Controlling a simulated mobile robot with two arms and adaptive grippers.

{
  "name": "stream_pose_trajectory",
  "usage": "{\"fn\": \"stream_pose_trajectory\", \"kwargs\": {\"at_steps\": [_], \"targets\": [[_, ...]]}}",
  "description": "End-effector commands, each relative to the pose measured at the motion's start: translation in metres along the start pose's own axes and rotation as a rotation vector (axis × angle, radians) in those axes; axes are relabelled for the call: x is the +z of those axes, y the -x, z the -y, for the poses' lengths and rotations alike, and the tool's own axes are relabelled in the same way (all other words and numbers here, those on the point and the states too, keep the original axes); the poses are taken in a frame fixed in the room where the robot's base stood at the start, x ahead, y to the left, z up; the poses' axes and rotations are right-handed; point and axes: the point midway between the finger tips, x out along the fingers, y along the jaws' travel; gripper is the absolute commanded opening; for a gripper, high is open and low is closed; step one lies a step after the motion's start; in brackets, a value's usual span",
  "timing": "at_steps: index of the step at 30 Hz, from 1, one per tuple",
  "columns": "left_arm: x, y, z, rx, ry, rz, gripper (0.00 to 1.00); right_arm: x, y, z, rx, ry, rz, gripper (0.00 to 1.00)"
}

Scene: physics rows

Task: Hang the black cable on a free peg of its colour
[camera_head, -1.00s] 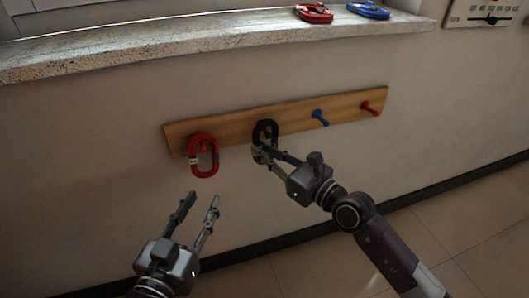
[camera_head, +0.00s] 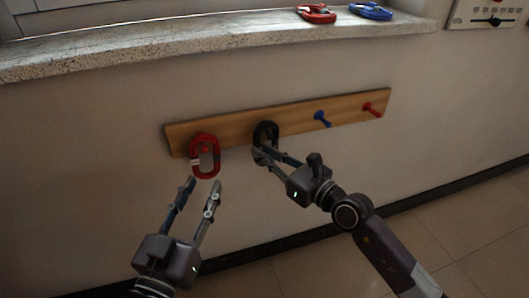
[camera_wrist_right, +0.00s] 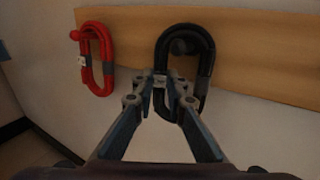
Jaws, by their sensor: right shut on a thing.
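The black cable (camera_head: 268,131) is a coiled loop at the wooden peg board, second place from the left. In the right wrist view the black cable (camera_wrist_right: 208,62) surrounds a dark peg (camera_wrist_right: 181,46); whether it rests on the peg I cannot tell. My right gripper (camera_head: 262,152) is shut on the lower left side of the loop; in the right wrist view my right gripper (camera_wrist_right: 160,80) hides part of it. My left gripper (camera_head: 203,184) is open and empty, below the red cable (camera_head: 206,170).
The red cable hangs on the leftmost peg of the wooden board (camera_head: 225,131). A blue peg (camera_head: 322,119) and a red peg (camera_head: 371,109) are bare to the right. Another red cable (camera_head: 316,13) and a blue cable (camera_head: 371,11) lie on the stone sill (camera_head: 200,42) above.

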Motion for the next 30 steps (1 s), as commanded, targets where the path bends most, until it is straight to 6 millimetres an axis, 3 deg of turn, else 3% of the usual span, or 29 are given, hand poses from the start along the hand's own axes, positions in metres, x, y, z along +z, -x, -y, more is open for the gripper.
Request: {"fn": "stream_pose_trajectory", "kwargs": {"at_steps": [12, 13, 18, 26, 30], "targets": [[0.001, 0.001, 0.0, 0.0, 0.001, 0.004, 0.33, 0.001, 0.0, 0.0, 0.0, 0.0, 0.001, 0.0], [0.001, 0.001, 0.0, 0.0, 0.001, 0.004, 0.33, 0.001, 0.0, 0.0, 0.0, 0.0, 0.001, 0.16], [0.002, 0.001, 0.0, 0.0, 0.001, 0.005, 0.33, 0.001, 0.0, 0.0, 0.0, 0.0, 0.001, 0.33], [0.003, 0.002, 0.0, 0.0, 0.002, 0.009, 0.33, 0.0, 0.001, 0.0, 0.0, 0.0, -0.001, 0.33], [0.002, 0.001, 0.0, 0.0, 0.002, 0.008, 0.33, -0.001, 0.011, 0.001, -0.002, -0.001, -0.001, 0.33]]}}
